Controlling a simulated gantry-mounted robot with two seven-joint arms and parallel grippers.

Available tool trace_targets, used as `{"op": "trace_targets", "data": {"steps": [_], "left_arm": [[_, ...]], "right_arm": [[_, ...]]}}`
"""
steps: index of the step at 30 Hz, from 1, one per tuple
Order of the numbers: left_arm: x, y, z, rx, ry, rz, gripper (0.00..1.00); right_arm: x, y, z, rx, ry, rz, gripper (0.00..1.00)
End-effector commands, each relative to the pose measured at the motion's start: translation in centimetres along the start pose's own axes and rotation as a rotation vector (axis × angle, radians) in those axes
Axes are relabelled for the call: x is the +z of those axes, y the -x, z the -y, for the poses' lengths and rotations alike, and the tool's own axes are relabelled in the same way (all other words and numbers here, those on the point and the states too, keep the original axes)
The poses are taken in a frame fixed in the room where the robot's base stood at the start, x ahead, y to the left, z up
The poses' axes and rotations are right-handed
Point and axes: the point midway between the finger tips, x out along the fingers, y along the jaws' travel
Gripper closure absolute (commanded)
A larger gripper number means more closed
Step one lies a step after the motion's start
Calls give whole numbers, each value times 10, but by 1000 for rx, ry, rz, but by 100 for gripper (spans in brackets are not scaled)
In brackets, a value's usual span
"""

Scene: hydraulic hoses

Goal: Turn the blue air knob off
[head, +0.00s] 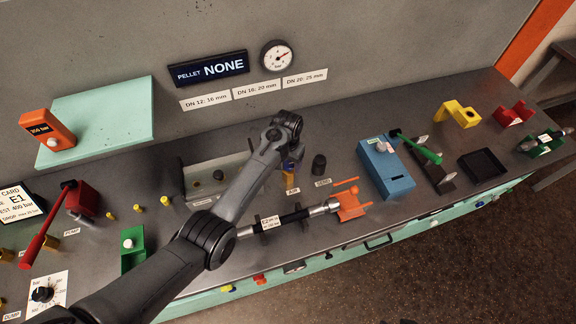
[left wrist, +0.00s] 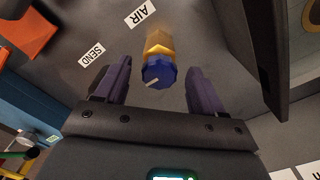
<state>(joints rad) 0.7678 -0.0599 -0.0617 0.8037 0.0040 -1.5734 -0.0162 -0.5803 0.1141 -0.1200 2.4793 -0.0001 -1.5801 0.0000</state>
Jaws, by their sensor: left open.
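The blue air knob (left wrist: 159,71) sits on a yellow fitting beside the AIR label (left wrist: 144,13) in the left wrist view. A pale pointer line shows on its face. My left gripper (left wrist: 159,88) is open, with one dark purple finger on each side of the knob and a visible gap on both sides. In the head view my left gripper (head: 291,157) is over the knob, and my arm and wrist hide much of it. The yellow fitting (head: 289,181) shows just below. My right gripper is in neither view.
A dark SEND knob (head: 319,165) stands just right of the air knob. A hose (head: 293,217) with an orange clamp (head: 350,205) lies in front. A blue box (head: 386,170) stands to the right. A grey tray (head: 200,178) stands to the left.

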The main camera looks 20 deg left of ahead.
Motion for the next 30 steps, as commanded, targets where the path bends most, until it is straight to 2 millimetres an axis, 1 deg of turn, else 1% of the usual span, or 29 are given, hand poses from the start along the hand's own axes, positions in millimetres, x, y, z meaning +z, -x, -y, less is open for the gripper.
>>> {"op": "trace_targets", "data": {"steps": [1, 9, 10, 18, 21, 30], "left_arm": [[0, -2, 0, 0, 0, 0, 31], [0, -2, 0, 0, 0, 0, 31], [0, -2, 0, 0, 0, 0, 33], [0, -2, 0, 0, 0, 0, 74], [0, -2, 0, 0, 0, 0, 87], [0, -1, 0, 0, 40, 1, 87]], "right_arm": [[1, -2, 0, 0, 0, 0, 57], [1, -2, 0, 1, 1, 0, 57], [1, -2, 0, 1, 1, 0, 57], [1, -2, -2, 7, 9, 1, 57], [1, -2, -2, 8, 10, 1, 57], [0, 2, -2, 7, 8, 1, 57]]}}
